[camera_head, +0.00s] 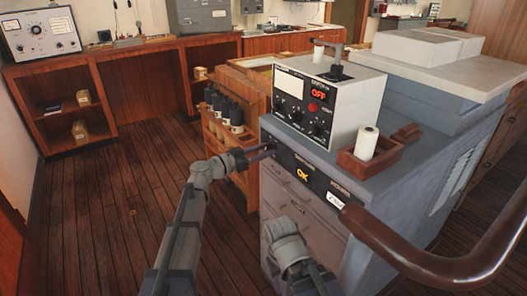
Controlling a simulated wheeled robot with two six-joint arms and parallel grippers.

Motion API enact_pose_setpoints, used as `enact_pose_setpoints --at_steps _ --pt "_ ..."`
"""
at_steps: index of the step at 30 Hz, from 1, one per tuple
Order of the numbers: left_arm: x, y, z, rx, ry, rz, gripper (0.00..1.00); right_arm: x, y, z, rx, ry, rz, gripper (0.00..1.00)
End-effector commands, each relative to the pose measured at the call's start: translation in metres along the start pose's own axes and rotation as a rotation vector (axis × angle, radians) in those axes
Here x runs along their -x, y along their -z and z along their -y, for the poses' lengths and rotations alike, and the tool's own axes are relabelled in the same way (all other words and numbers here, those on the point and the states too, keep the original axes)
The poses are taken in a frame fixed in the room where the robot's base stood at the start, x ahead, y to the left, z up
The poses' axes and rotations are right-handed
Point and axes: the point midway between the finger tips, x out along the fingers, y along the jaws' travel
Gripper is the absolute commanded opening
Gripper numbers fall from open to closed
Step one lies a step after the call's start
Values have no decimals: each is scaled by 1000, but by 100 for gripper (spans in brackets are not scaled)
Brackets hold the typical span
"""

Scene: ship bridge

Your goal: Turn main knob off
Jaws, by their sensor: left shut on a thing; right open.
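The grey control cabinet (390,172) has a black front panel (318,184) with a lit yellow "OK" display (303,175) and a white-lit label on its right. My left gripper (266,150) is at the left end of this panel, shut on what looks like a knob there. The fingers hide most of it, so its setting cannot be read.
A brown curved handrail (430,258) crosses the lower right, in front of the cabinet. A wooden rack of dark bottles (224,112) stands left of the cabinet. A wooden tray with a white roll (367,143) sits on top. The wooden floor at left is clear.

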Motion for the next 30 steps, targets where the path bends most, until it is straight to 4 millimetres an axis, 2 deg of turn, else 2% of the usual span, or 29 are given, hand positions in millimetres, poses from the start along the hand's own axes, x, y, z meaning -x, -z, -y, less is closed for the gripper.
enact_pose_setpoints --at_steps 1,3,16,30 --pt "0 0 0 0 0 0 6 0 0 0 0 0 0 50" --pt "0 0 0 0 0 0 0 0 0 0 0 0 0 50" --pt "0 0 0 67 0 0 0 0 0 0 0 0 0 50" --pt "0 0 -1 467 1 0 0 0 0 0 0 0 0 50"
